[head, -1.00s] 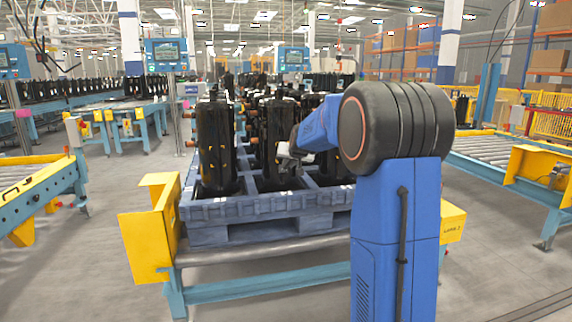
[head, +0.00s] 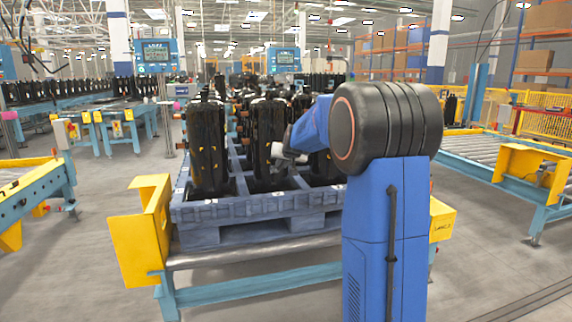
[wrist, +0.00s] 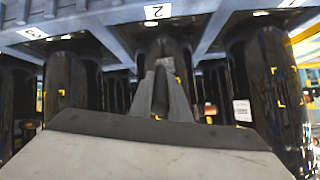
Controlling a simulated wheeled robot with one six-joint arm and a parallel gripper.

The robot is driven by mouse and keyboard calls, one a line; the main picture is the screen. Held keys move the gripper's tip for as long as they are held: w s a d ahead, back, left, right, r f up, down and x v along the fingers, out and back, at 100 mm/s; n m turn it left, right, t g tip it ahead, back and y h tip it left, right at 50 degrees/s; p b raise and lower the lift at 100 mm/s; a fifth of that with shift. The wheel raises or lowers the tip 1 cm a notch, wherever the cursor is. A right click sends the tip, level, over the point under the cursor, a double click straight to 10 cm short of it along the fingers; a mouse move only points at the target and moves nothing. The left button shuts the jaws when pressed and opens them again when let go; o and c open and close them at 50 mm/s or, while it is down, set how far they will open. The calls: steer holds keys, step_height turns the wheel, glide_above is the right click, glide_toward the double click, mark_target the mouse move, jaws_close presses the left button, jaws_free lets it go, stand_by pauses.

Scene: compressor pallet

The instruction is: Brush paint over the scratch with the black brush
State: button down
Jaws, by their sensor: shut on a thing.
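My gripper (head: 280,153) is at the front of a black compressor (head: 268,120) in the front row on the blue pallet (head: 262,210). In the wrist view my gripper (wrist: 161,95) points at a black cylinder under an upside-down label "2". It is closed on a slim dark thing, which I take for the black brush; its tip is hard to make out. I cannot tell whether it touches the cylinder. Small yellow corner marks show on the compressors, clearest on the right-hand one (wrist: 270,90) in the wrist view. I cannot make out a scratch.
Another black compressor (head: 207,145) stands close on the left, with more behind. Yellow end guards (head: 140,235) flank the pallet on its roller stand. Roller conveyors lie to the left and right (head: 490,160), with open floor between.

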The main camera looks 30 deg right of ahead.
steer(key=w+a, duration=0.1)
steer(key=a, duration=0.3)
steer(key=s+d+r, duration=0.1)
steer(key=d, duration=0.5)
steer(key=shift+s, duration=0.25)
stand_by(1.2)
steer(key=shift+a, duration=0.1)
steer(key=w+a, duration=0.1)
steer(key=a, duration=0.4)
steer(key=shift+w+a, duration=0.3)
steer(key=shift+a, duration=0.1)
stand_by(0.5)
steer(key=s+a, duration=0.1)
steer(key=s, duration=0.4)
steer(key=shift+s+a, duration=0.35)
steer(key=shift+s, duration=0.15)
